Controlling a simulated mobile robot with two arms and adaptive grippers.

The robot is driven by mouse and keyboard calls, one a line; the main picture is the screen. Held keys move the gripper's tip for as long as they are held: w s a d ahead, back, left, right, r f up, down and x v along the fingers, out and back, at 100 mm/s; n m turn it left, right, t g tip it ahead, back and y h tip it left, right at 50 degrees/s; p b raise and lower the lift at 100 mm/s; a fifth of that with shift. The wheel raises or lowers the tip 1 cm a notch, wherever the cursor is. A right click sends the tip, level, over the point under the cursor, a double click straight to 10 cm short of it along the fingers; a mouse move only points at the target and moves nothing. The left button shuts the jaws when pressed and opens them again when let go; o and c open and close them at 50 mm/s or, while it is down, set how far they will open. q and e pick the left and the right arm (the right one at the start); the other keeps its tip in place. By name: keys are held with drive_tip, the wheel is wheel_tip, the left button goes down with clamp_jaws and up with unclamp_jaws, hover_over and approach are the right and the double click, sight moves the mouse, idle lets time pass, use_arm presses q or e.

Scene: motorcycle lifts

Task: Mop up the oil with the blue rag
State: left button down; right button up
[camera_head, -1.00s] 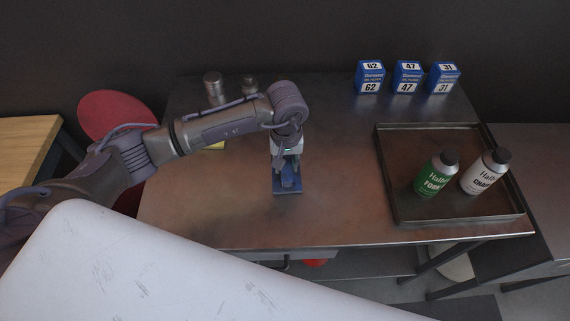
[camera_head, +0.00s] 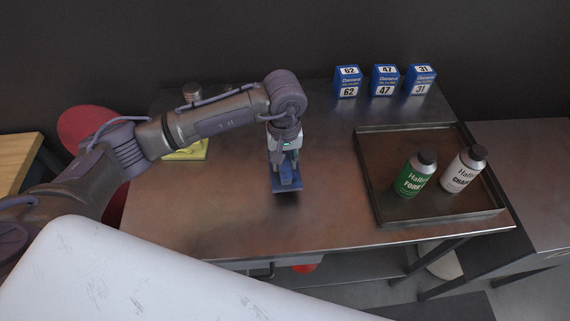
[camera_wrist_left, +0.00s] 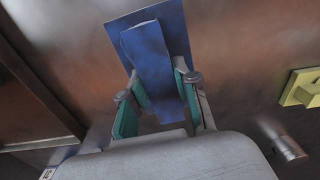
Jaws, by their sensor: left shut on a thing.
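My left gripper (camera_head: 286,165) points down over the middle of the metal table. It is shut on the blue rag (camera_head: 288,184), a folded cloth. In the left wrist view the rag (camera_wrist_left: 150,30) stands between the teal finger pads of the gripper (camera_wrist_left: 155,98), with a wider blue layer behind the pinched fold. A dark patch shows on the table just under the rag's near edge; I cannot tell whether it is shadow or oil. No clear oil spill shows elsewhere. My right gripper is not in view.
A metal tray (camera_head: 372,193) at the right holds a green bottle (camera_head: 414,176) and a white bottle (camera_head: 461,170). Blue numbered boxes (camera_head: 384,81) stand at the back. A yellow item (camera_head: 187,151) and a metal can (camera_head: 191,94) are at the left. The table's front middle is clear.

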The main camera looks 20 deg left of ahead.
use_arm(q)
wheel_tip(320, 180, up, 2)
drive_tip(key=shift+w+d+r+p, duration=0.15)
drive_tip(key=shift+p, duration=0.25)
drive_tip(key=shift+r, duration=0.9)
